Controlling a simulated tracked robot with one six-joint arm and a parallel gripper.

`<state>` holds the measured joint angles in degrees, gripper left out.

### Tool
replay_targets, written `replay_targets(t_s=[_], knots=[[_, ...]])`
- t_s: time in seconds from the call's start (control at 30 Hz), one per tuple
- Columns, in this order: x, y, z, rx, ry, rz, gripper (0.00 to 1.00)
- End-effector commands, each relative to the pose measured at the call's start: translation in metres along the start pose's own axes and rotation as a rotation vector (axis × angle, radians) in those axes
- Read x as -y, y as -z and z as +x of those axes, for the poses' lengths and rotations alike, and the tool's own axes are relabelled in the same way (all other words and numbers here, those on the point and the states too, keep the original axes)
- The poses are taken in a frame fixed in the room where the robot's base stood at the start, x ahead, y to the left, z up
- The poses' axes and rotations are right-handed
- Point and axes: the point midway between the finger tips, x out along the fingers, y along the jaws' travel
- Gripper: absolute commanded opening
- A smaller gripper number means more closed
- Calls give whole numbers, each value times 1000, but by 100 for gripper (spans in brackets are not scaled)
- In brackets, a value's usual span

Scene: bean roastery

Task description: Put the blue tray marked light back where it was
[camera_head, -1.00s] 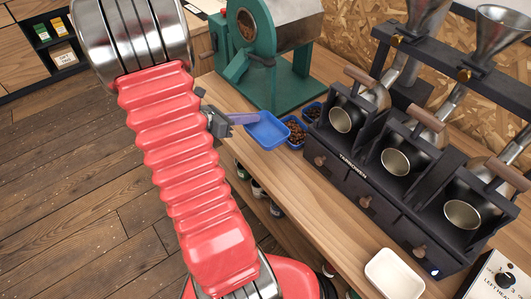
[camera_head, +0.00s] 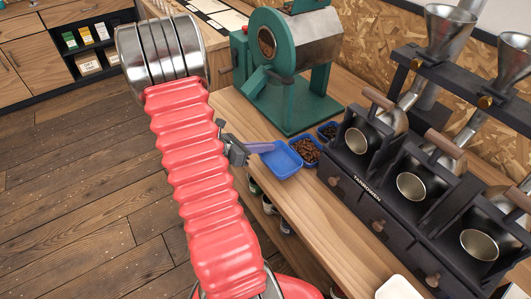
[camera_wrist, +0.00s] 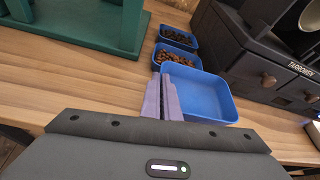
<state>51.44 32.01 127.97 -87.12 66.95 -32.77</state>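An empty blue tray (camera_head: 281,161) is at the left edge of the wooden counter, beside two blue trays with beans. It also shows in the wrist view (camera_wrist: 205,98), just right of the fingers. No "light" marking can be read on it. My gripper (camera_head: 262,147) has its purple fingers close together at the tray's near-left rim; in the wrist view the fingers (camera_wrist: 162,101) appear shut on that wall. I cannot tell whether the tray rests on the counter or is slightly above it.
A blue tray of brown beans (camera_head: 307,150) and one of darker beans (camera_head: 328,132) stand in line behind. The green roaster (camera_head: 293,100) is beyond them. The black sample roaster (camera_head: 375,190) bounds the right. Bare counter (camera_head: 325,235) lies in front.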

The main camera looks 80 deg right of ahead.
Motion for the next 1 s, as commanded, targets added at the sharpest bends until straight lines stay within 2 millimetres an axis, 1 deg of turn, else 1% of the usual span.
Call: replay_targets(t_s=[0.17,0.3,0.43,0.83,0.9,1.0], knots=[[-2,11,4,0,0,-3,0],[-5,26,11,0,0,-5,0],[-7,36,15,0,0,-3,0],[-8,39,16,0,-1,-1,0],[-8,39,16,0,-1,0,7],[-8,39,16,0,-1,-1,14]])
